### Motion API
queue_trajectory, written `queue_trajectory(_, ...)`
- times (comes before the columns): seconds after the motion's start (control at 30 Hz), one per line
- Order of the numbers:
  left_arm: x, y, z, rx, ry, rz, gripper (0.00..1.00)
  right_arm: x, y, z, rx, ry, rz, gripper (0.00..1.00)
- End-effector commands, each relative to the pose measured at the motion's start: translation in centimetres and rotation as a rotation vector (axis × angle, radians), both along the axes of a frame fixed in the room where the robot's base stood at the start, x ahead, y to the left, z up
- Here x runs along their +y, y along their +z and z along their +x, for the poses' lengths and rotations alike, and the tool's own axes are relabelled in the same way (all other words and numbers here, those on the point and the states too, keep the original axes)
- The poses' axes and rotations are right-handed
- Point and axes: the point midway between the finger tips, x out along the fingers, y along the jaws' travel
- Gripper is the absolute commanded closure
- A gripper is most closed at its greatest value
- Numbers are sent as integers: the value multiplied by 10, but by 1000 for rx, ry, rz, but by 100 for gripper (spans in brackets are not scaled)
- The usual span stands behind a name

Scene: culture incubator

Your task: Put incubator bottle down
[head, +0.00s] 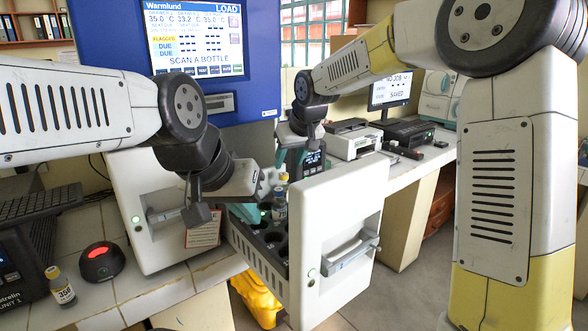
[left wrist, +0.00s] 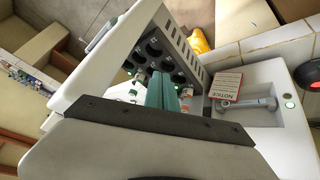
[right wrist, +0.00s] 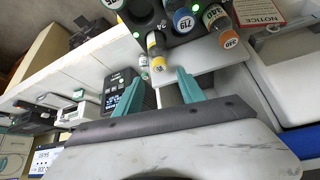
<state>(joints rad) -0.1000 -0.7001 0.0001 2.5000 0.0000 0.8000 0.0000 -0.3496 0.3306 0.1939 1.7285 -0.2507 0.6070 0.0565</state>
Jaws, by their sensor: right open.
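The incubator drawer (head: 262,262) is pulled out, with dark round slots inside. Bottles stand in it, including one with a yellow label (right wrist: 155,45), a blue-banded one marked 719 (right wrist: 184,20) and an orange-banded one (right wrist: 219,22). In the head view one small bottle (head: 280,204) shows at the drawer, partly hidden by my left gripper. My right gripper (right wrist: 157,92) is open and empty, with the yellow-labelled bottle beyond its fingertips. My left gripper (left wrist: 161,88) is over the drawer, its teal fingers together, and no bottle shows between them.
A bottle (head: 62,287) stands on the tiled counter beside a red-lit scanner (head: 101,261). The blue incubator panel (head: 199,38) reads "SCAN A BOTTLE". The drawer front (head: 340,215) with its handle juts towards the aisle. A printer (head: 354,141) stands on the back bench.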

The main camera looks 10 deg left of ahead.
Motion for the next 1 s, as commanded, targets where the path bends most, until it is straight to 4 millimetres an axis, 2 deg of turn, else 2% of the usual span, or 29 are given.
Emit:
queue_trajectory(0.1,0,0,0,0,0,0,100,-9,23,-11,-2,-2,2,53)
queue_trajectory(0.33,0,0,0,0,0,0,100,-18,50,-27,0,0,0,53)
queue_trajectory(0.5,0,0,0,0,0,0,100,-20,56,-30,1,0,-1,53)
queue_trajectory(1.0,0,0,0,0,0,0,100,-20,55,-30,1,0,-1,53)
